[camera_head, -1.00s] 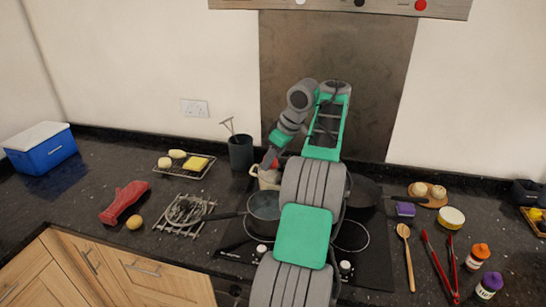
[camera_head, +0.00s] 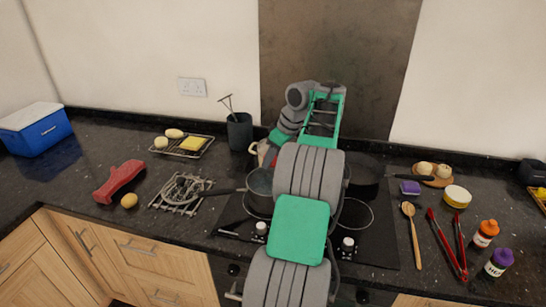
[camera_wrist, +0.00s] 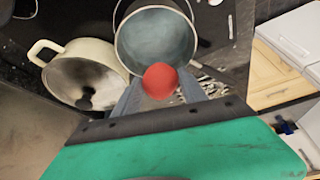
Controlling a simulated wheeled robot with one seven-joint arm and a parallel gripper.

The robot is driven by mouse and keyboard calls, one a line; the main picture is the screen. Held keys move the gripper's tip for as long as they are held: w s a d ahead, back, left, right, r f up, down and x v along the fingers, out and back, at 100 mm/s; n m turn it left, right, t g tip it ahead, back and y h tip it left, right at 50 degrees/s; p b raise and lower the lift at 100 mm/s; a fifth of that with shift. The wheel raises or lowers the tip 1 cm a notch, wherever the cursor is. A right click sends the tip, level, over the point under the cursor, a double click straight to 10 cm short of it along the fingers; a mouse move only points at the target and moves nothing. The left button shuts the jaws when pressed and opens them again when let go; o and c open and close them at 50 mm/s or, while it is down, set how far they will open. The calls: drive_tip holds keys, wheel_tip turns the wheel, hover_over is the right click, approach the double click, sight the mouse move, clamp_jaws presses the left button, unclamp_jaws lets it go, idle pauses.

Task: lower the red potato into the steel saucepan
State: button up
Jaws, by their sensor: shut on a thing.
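The red potato (camera_wrist: 160,80) is a round red thing between my gripper's fingers (camera_wrist: 160,92) in the wrist view. My gripper is shut on it. The steel saucepan (camera_wrist: 157,40) is just beyond the potato there, looks empty, and the potato overlaps its near rim in the picture. I cannot tell the height between them. In the head view the saucepan (camera_head: 259,182) stands on the hob, its handle pointing left, partly covered by my arm. My gripper is mostly hidden behind my arm in that view.
A cream lidded pot (camera_wrist: 82,75) stands close beside the saucepan. A dark pan (camera_head: 368,170) is on the hob's right. A wire trivet (camera_head: 180,193), red mitt (camera_head: 120,182) and yellow potato (camera_head: 129,201) lie left. A wooden spoon (camera_head: 413,235) and red tongs (camera_head: 447,245) lie right.

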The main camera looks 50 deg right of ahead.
idle(0.4)
drive_tip(key=shift+f+b, duration=4.55)
drive_tip(key=shift+f, duration=0.7)
drive_tip(key=shift+f+b, duration=2.15)
drive_tip(key=shift+f, duration=0.4)
drive_tip(key=o, duration=1.5)
drive_tip(key=shift+r, duration=0.1)
